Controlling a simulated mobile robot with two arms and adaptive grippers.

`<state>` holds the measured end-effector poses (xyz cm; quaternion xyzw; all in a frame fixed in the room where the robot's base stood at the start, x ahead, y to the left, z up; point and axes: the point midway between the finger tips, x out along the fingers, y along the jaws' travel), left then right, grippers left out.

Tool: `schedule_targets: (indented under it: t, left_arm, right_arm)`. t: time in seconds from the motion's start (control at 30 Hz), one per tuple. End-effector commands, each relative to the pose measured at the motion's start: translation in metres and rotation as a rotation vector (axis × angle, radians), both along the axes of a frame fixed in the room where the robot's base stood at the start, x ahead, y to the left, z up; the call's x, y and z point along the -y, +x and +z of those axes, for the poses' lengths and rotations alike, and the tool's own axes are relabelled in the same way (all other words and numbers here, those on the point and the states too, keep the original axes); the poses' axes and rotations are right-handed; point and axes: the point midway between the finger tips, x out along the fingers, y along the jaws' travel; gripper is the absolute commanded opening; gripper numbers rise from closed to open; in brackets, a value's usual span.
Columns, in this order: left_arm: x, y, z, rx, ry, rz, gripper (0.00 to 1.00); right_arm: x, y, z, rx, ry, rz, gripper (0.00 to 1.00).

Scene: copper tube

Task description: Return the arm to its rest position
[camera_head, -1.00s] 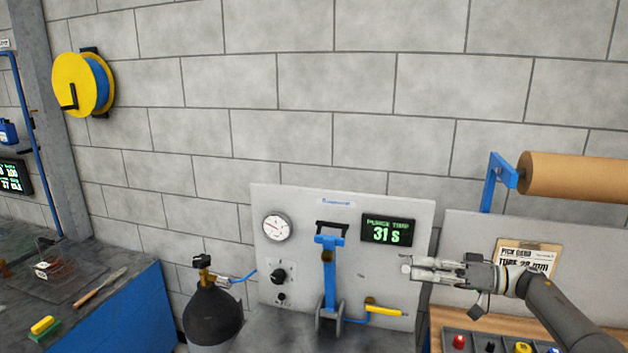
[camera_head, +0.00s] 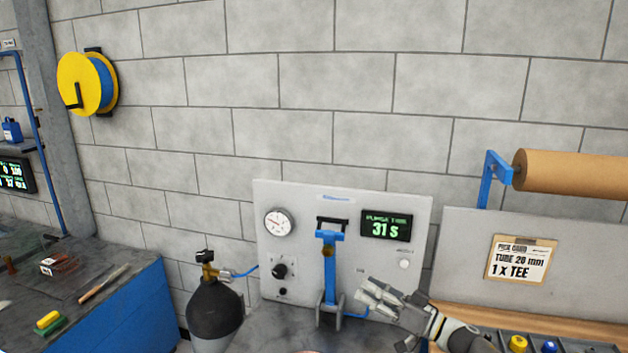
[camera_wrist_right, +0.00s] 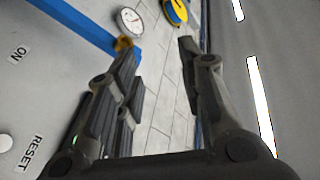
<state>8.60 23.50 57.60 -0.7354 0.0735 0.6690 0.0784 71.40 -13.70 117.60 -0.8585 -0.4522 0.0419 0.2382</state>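My right gripper (camera_head: 362,297) is in front of the lower right part of the grey purge panel (camera_head: 300,200), with its arm coming from the bottom right. In the right wrist view my right gripper (camera_wrist_right: 158,55) has its fingers apart with nothing between them. It is open and empty. It hides the spot where the yellow-handled tool was seen before. My left arm and gripper are not in view.
The panel carries a gauge (camera_head: 278,222), a display (camera_head: 387,227) reading 31 S and a blue stand (camera_head: 329,270). A dark gas bottle (camera_head: 214,310) stands left of it. A pick card (camera_head: 521,260) hangs at right, above bins.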

Motion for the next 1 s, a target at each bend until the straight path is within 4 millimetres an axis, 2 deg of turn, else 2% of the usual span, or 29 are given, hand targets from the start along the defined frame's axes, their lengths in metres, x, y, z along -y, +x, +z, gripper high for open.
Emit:
schedule_targets:
  t: [0.03,0.17,0.37,0.47,0.67,0.83,1.0]
  left_arm:
    - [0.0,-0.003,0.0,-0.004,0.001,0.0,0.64]
    - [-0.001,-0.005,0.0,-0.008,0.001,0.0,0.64]
    - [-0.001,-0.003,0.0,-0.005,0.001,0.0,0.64]
    - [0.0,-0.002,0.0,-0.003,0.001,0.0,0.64]
    - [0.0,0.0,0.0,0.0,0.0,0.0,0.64]
    - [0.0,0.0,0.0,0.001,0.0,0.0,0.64]
    - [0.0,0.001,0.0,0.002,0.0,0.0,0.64]
  right_arm:
    - [-0.013,-0.006,-0.013,0.007,0.004,-0.053,0.35]
    - [-0.028,-0.016,-0.036,0.014,-0.026,-0.224,0.35]
    - [-0.028,-0.048,-0.075,-0.061,-0.138,-0.47,0.35]
    - [-0.021,-0.072,-0.096,-0.132,-0.221,-0.569,0.35]
    - [0.003,-0.14,-0.138,-0.324,-0.437,-0.694,0.35]
    - [0.026,-0.22,-0.167,-0.52,-0.65,-0.705,0.35]
    - [0.045,-0.301,-0.182,-0.692,-0.841,-0.634,0.35]
